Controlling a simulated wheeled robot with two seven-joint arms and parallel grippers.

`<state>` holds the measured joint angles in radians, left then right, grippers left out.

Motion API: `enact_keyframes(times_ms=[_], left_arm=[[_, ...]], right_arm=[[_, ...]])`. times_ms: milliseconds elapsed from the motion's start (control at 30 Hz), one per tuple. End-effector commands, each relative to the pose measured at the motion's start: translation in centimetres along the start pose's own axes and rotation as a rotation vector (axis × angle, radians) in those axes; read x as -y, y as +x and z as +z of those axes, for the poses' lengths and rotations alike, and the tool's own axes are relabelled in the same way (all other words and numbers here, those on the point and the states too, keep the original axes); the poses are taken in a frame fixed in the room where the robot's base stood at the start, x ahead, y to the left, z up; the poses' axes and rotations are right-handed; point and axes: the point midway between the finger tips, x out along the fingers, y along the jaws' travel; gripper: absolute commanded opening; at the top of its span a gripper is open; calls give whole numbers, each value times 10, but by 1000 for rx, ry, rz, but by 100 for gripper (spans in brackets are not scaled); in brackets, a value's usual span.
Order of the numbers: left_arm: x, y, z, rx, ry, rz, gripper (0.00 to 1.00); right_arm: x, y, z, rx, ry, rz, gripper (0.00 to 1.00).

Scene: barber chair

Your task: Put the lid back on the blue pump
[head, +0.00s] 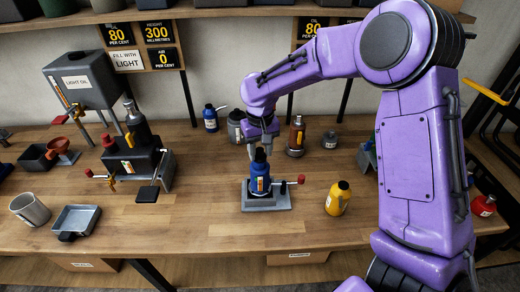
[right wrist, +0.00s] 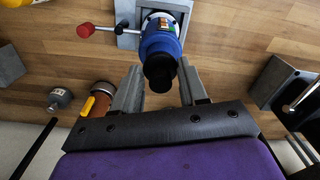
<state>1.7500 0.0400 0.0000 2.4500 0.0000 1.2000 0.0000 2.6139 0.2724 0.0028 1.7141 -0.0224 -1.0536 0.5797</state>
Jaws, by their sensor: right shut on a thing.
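The blue pump (head: 260,180) stands upright on a grey base plate (head: 281,201) in the middle of the table. It also shows in the right wrist view (right wrist: 160,36), with a printed label on its side. A black lid (right wrist: 159,72) is at the top of the pump, in line with it; I cannot tell whether it is seated or just above. My right gripper (head: 262,143) reaches down from above and is shut on the black lid, with a finger on each side in the right wrist view (right wrist: 159,88). My left gripper is out of view.
A yellow bottle (head: 338,198) stands right of the base plate, near my right arm. A brown bottle (head: 296,138), a dark blue bottle (head: 210,119) and grey containers stand behind. A dark machine (head: 135,150) is at left. The table in front of the plate is clear.

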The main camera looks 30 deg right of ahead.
Motion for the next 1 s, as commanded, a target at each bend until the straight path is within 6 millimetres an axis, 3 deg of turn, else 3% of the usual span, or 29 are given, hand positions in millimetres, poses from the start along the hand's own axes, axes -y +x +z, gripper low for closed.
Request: enact_keyframes(times_ms=[833,867,900,933,1000], left_arm=[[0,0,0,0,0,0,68],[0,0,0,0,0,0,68],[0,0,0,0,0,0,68],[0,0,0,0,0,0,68],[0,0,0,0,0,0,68]], right_arm=[[0,3,0,0,0,0,14],[0,3,0,0,0,0,49],[0,3,0,0,0,0,62],[0,3,0,0,0,0,72],[0,3,0,0,0,0,72]])
